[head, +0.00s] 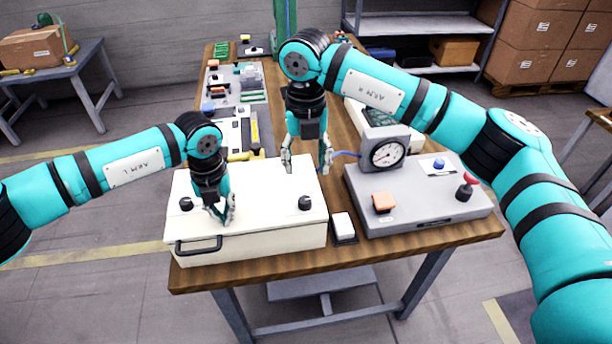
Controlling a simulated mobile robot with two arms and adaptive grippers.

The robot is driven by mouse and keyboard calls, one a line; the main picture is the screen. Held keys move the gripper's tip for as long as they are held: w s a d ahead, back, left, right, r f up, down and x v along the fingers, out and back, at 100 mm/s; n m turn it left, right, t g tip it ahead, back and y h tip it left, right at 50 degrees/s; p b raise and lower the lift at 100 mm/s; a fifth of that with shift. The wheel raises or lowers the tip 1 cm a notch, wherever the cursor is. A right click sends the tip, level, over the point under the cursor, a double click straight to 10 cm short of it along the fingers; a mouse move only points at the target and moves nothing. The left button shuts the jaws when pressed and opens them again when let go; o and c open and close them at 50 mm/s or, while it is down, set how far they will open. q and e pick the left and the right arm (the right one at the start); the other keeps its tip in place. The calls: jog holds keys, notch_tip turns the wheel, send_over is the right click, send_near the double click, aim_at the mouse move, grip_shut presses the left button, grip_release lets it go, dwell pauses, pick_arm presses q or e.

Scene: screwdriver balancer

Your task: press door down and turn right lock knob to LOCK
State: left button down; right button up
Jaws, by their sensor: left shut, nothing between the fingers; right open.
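A white box with a flat lid, the door (262,225), lies on the near left of the wooden table. A dark handle (198,246) is on its front left. A black left knob (186,204) and a black right lock knob (305,203) stand on the lid. Any LOCK marking is too small to read. My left gripper (228,220) is shut and empty, pointing down at the lid, between the knobs and nearer the left one; its tips seem to be at the lid surface. My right gripper (307,170) is open and empty, above the lid's back right, beyond the right knob.
A grey console (420,205) with a dial gauge (387,153), an orange button (383,202) and a red-tipped lever (467,187) stands right of the box. A small white-topped block (343,227) sits between them. Boards and tools lie behind on the table (340,262).

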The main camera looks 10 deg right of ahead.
pick_arm(q)
jog(key=shift+s+f, duration=0.1)
jog(key=shift+f, duration=0.05)
pick_arm(e)
jog(key=shift+r, duration=0.5)
pick_arm(q)
jog(key=shift+r+p, duration=1.6)
jog(key=shift+r, duration=2.05)
pick_arm(e)
notch_tip(320, 180, up, 3)
pick_arm(q)
jog(key=shift+f, duration=0.1)
pick_arm(e)
jog(key=shift+f, duration=0.1)
